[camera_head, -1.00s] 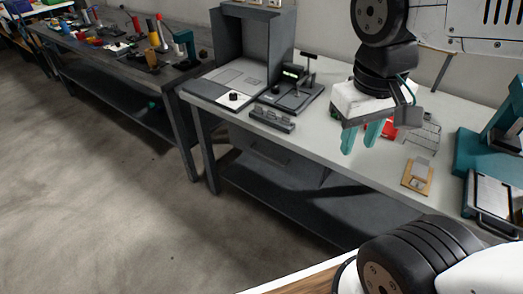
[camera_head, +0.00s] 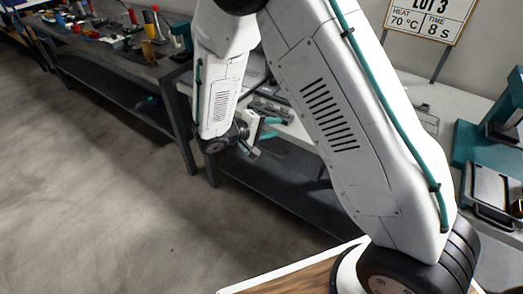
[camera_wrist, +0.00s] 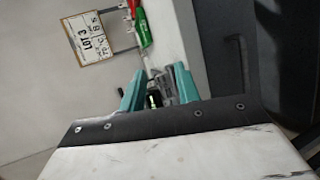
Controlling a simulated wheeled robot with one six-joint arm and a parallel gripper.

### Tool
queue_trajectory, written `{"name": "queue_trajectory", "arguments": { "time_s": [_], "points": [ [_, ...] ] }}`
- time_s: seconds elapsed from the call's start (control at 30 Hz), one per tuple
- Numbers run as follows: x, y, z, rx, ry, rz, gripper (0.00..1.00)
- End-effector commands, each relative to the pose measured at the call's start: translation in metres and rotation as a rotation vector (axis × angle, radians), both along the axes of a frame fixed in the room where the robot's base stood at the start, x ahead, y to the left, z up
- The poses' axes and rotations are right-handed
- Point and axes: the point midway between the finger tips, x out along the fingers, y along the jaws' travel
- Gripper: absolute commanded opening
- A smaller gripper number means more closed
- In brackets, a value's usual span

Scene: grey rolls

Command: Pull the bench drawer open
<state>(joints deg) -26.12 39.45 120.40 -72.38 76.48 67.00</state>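The drawer front (camera_wrist: 211,45) is a dark grey panel under the pale bench top (camera_wrist: 166,35), at the right of the wrist view. A dark bar that looks like its handle (camera_wrist: 238,60) runs along it. In the head view my arm hides much of the drawer, and I cannot tell there whether it is shut. My gripper (camera_head: 270,128) has teal fingers and is near the bench's front edge. In the wrist view its fingers (camera_wrist: 158,90) are apart, with the handle off to their right, not between them.
A teal device (camera_head: 483,150) and a dark tray (camera_head: 492,190) stand on the bench at right. A sign (camera_head: 430,18) stands at the back. Another bench with tools (camera_head: 125,55) stands at left. The concrete floor (camera_head: 90,180) before the benches is clear.

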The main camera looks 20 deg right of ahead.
Motion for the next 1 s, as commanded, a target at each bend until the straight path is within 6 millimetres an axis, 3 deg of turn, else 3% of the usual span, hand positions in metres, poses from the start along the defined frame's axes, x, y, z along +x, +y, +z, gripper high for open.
{"name": "queue_trajectory", "arguments": {
  "time_s": [0.03,0.2,0.37,0.57,1.0],
  "points": [
    [0.007,0.012,-0.028,-0.031,-0.004,0.06,0.32],
    [0.023,0.045,-0.097,-0.082,-0.054,0.233,0.32],
    [0.026,0.063,-0.138,-0.093,-0.082,0.334,0.32],
    [0.032,0.062,-0.154,-0.092,-0.094,0.367,0.32],
    [0.067,0.012,-0.166,-0.092,-0.092,0.366,0.32]
  ]
}}
